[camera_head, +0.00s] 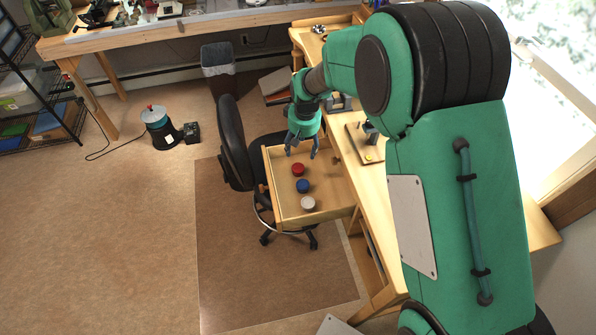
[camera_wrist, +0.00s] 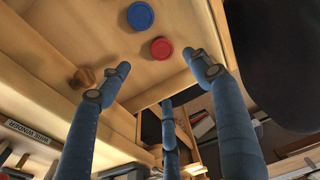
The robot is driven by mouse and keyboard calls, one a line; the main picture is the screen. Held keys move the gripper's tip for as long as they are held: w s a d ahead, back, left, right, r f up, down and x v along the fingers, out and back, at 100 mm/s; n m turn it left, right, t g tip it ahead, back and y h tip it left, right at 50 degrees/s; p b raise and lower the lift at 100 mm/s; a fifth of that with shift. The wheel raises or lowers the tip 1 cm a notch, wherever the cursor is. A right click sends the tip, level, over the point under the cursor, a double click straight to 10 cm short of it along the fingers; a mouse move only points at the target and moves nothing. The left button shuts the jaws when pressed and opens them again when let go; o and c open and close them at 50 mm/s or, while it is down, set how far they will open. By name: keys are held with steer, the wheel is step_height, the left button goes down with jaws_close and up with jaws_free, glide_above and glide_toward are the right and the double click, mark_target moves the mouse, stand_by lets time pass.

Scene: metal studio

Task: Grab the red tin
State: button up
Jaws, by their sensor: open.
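The red tin (camera_head: 298,169) is a small round tin in an open wooden drawer (camera_head: 328,206), nearest the drawer's far end in a row with a blue tin (camera_head: 303,186) and a white tin (camera_head: 308,203). My gripper (camera_head: 301,153) is open and empty near the drawer's far edge, close to the red tin. In the wrist view, the red tin (camera_wrist: 161,48) shows just ahead of and between the spread fingertips of my gripper (camera_wrist: 156,61), not visibly touched. The blue tin (camera_wrist: 140,15) is beside it. The white tin is out of that view.
The drawer's wooden walls surround the tins. A desk (camera_head: 384,215) adjoins the drawer on the right, and a black chair (camera_head: 232,145) stands close on the left. A wooden knob (camera_wrist: 82,78) shows near my left finger in the wrist view. Open floor (camera_head: 130,240) lies left.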

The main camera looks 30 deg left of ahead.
steer(key=b, duration=0.2)
glide_above(298, 168)
steer(key=shift+d+f, duration=0.2)
steer(key=shift+f, duration=1.9)
steer(key=shift+d+f, duration=0.2)
steer(key=shift+f, duration=1.9)
steer(key=shift+a+f+b, duration=0.2)
steer(key=shift+f+b, duration=0.1)
steer(key=shift+f, duration=1)
steer(key=shift+a+f+b, duration=0.2)
steer(key=shift+f+b, duration=0.05)
steer(key=shift+f, duration=1.05)
steer(key=c, duration=1.3)
